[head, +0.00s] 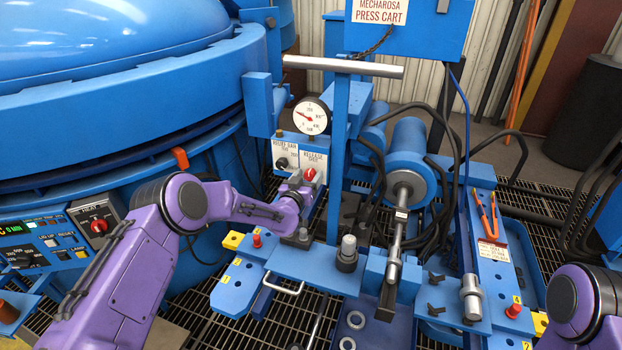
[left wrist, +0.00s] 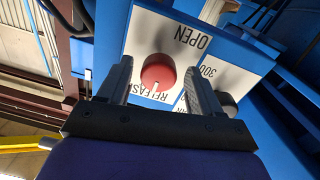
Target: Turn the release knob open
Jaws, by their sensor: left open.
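The red release knob (head: 309,174) sits on a white label plate (head: 314,160) marked RELEASE and OPEN, below a round gauge. In the left wrist view the red knob (left wrist: 158,72) shows with its white pointer mark at the RELEASE side, away from the word OPEN. My left gripper (head: 299,183) is open in front of the panel. In the left wrist view its two fingers stand on either side of the knob with gaps. I cannot tell whether the fingertips reach past the knob's face. My right gripper is out of view.
A black knob (head: 281,162) sits beside the release knob on a neighbouring plate; it also shows in the left wrist view (left wrist: 228,103). The gauge (head: 311,115) is above. A blue post with a grey crossbar (head: 343,66) stands close on the right. The furnace (head: 130,110) fills the left.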

